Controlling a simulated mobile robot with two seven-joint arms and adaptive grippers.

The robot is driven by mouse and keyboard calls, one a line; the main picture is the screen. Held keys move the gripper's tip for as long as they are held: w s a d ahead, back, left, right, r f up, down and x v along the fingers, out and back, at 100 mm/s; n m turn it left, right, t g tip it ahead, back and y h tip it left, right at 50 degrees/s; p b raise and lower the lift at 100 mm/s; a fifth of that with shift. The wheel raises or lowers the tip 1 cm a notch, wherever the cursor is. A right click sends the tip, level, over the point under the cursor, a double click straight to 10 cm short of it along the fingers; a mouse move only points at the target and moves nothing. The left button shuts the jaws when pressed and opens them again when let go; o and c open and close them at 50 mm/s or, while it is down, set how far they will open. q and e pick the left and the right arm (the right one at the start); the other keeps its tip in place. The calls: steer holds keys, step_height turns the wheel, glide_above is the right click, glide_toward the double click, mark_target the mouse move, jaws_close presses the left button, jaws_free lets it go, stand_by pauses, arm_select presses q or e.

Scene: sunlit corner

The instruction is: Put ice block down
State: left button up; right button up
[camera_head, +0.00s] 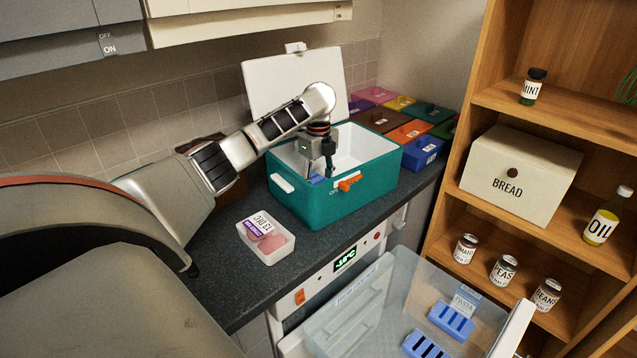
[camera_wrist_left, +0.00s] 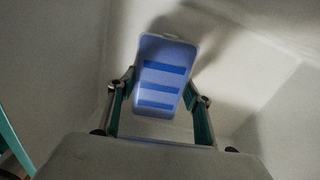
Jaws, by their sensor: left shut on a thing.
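My left gripper (camera_head: 318,165) reaches down into the teal cool box (camera_head: 335,200), whose white lid (camera_head: 290,85) stands open at the back. It is shut on a blue ice block (camera_wrist_left: 163,75) with darker blue bands, held between the two fingers in the left wrist view (camera_wrist_left: 160,118). In the head view only a bit of the block (camera_head: 318,180) shows beside the box's front wall. White inner walls surround it. Whether the block touches the box floor is unclear. My right gripper is not in view.
A white tray (camera_head: 268,250) with pink food stands left of the box on the dark counter. Several coloured boxes (camera_head: 408,131) stand behind it. An open clear drawer (camera_head: 365,325) holds blue slotted blocks (camera_head: 452,320). A wooden shelf (camera_head: 560,125) stands at the right.

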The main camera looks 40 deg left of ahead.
arm_select(q)
steer(key=shift+f, duration=0.1)
steer(key=o, duration=1.3)
step_height(320, 180, up, 13)
steer(key=shift+f, duration=0.15)
